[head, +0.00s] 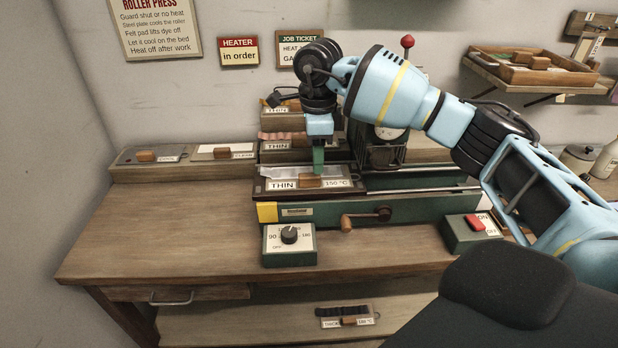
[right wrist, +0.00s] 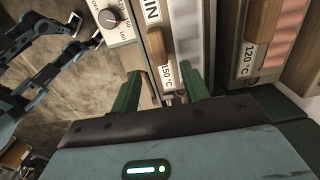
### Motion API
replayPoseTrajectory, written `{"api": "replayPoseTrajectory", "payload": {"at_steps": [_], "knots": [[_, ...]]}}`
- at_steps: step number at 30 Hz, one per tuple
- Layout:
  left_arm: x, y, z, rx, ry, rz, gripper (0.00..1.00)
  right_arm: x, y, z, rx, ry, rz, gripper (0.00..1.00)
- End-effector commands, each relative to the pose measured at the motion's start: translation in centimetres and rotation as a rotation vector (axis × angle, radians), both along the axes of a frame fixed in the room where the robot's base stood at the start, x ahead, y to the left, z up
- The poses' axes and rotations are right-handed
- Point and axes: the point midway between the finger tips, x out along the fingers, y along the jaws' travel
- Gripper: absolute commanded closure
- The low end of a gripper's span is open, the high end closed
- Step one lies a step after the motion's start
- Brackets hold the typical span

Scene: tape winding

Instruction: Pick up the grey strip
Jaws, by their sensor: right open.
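A pale grey strip (head: 280,172) lies along the press bed, behind a label reading THIN 150 °C. In the right wrist view, the fingers (right wrist: 160,92) stand apart on either side of the block's end, with no clear contact. The fingers hide part of the strip. My left gripper is not in view.
The green press (head: 390,208) has a crank (head: 368,217) in front. A dial box (head: 290,246) stands before it and a red switch box (head: 472,229) to its right. Other labelled strip holders stand behind (head: 284,121) and left (head: 146,155). The bench's left (head: 170,215) is clear.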

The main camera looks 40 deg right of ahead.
Motion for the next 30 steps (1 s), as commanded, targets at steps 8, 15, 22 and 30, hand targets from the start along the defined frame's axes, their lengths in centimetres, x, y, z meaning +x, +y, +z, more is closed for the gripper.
{"api": "replayPoseTrajectory", "payload": {"at_steps": [8,15,22,30], "knots": [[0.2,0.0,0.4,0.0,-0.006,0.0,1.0,0.1,0.2,-2.1,0.0,0.002,0.001,0.55],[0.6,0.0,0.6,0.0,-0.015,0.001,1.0,0.2,0.3,-4.9,-0.001,0.001,0.0,0.55],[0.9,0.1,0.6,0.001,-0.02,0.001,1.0,0.2,0.3,-5.1,0.0,-0.001,0.0,0.55],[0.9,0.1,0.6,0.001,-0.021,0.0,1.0,0.2,0.3,-5.1,0.0,-0.001,0.0,0.83]]}}
